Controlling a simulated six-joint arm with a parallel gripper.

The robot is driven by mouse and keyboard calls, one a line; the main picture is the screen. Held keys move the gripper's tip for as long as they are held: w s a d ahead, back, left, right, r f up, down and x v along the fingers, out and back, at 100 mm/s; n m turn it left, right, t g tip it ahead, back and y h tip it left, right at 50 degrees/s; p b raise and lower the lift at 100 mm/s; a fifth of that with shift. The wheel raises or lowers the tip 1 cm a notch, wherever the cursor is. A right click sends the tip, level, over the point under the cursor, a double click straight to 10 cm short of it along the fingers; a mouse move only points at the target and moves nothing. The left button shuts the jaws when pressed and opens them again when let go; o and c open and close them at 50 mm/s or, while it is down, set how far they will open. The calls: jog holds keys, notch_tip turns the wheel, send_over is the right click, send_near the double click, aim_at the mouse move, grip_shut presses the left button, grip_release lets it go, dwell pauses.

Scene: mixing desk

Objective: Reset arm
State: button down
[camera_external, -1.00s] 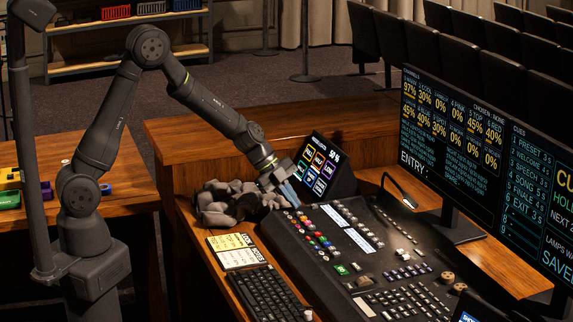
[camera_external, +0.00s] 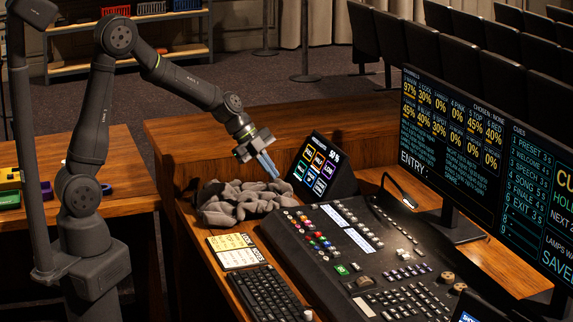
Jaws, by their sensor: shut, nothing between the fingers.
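My gripper (camera_external: 272,172) hangs in the air above the back left of the mixing desk, left of the small touch screen. Its blue-grey fingers are shut with nothing between them and point down to the right. The mixing desk (camera_external: 325,275) is a dark slanted console with coloured buttons and faders. My gripper is apart from it. The small touch screen (camera_external: 320,165) with coloured squares stands tilted at the back of the desk.
A crumpled grey cloth or gloves (camera_external: 235,203) lies below my gripper. A keyboard (camera_external: 268,295) and a yellow-and-white card (camera_external: 234,251) lie in front. Large monitors (camera_external: 455,150) stand at right, near a thin bent lamp (camera_external: 399,190). The air above the wooden ledge (camera_external: 200,130) is free.

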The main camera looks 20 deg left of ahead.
aim_at(286, 212)
jog(key=x, duration=0.9)
jog(key=shift+s+a+f, duration=0.2)
jog(key=shift+s+f, duration=0.1)
jog(key=shift+s, duration=0.1)
jog(key=shift+s+a+f, duration=0.15)
jog(key=shift+s, duration=0.1)
jog(key=shift+s+a, duration=0.25)
jog(key=shift+a, duration=0.05)
